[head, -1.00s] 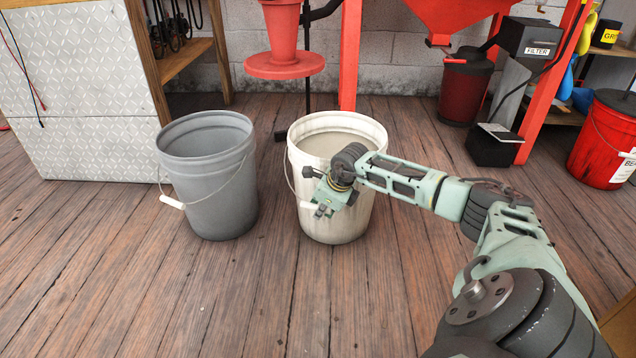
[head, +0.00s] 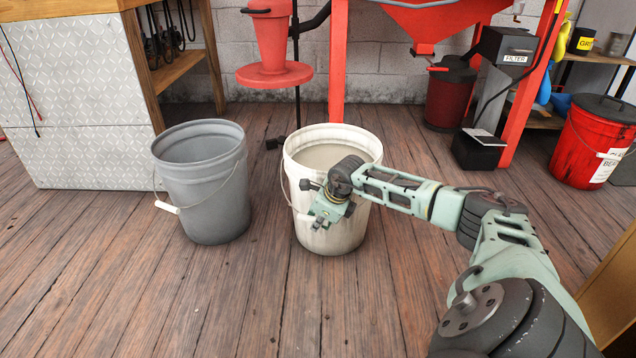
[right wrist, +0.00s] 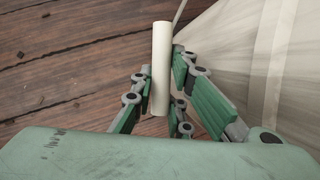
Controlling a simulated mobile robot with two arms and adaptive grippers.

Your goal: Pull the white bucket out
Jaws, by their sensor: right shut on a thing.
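The white bucket (head: 335,235) stands upright on the plank floor in the middle of the head view, open at the top, with pale contents inside. Its pale wall (right wrist: 265,55) fills the right of the right wrist view. My right gripper (head: 318,222) is in front of the bucket's near left side. In the right wrist view its fingers (right wrist: 166,92) are shut on the white handle grip (right wrist: 161,60) of the bucket's wire bail, which hangs down beside the wall. My left gripper is not in view.
A grey bucket (head: 210,190) stands just left of the white one. A red stand (head: 338,60) and a red cone on a round base (head: 275,75) are behind. A red lidded bucket (head: 590,145) is at far right. The floor in front is clear.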

